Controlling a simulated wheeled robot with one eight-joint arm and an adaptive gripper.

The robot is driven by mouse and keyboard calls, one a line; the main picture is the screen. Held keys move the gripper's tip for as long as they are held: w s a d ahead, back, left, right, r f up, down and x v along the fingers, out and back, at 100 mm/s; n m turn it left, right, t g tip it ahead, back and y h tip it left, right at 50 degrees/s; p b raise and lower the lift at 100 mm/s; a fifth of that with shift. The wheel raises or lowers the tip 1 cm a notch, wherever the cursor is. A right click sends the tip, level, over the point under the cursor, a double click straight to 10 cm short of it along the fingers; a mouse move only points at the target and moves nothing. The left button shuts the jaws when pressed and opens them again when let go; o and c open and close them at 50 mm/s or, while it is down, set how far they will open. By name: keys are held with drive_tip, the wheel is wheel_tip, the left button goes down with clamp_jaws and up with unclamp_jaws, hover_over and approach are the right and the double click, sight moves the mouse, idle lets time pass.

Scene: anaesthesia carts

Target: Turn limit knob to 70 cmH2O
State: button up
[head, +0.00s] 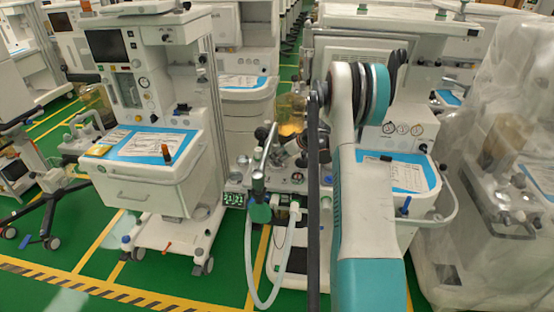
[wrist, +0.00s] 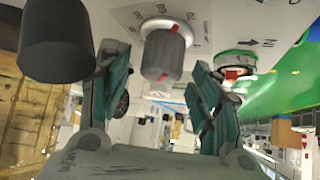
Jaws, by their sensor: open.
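In the wrist view, a grey ribbed limit knob (wrist: 164,54) with a small red mark sits on a white, numbered dial on a pale panel. My gripper (wrist: 156,64) is open, with one green-and-black finger on each side of the knob in the picture. Gaps show between the knob and both fingers, and nothing is held. Whether the fingertips reach around the knob in depth is hard to tell. The exact setting is unreadable. In the head view, my arm covers the centre, and the knob and gripper cannot be made out.
In the wrist view, a dark cylinder (wrist: 57,40) is close by the left finger, and a green-ringed fitting (wrist: 235,62) is near the right finger. In the head view, a cart (head: 155,180) stands left, a plastic-covered machine (head: 490,170) right, and a pale hose (head: 250,270) hangs at centre.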

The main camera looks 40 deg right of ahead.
drive_tip(key=shift+x, duration=1.05)
drive_tip(key=c, duration=1.1)
drive_tip(key=shift+a+m+h+b, duration=0.1)
drive_tip(key=shift+m+h+b, duration=0.45)
drive_tip(key=shift+m+h, duration=0.4)
drive_tip(key=shift+o, duration=0.2)
drive_tip(key=shift+s+m+h, duration=0.1)
drive_tip(key=shift+m+h, duration=0.15)
drive_tip(key=shift+m, duration=0.4)
drive_tip(key=o, duration=1.1)
drive_tip(key=shift+c, duration=0.2)
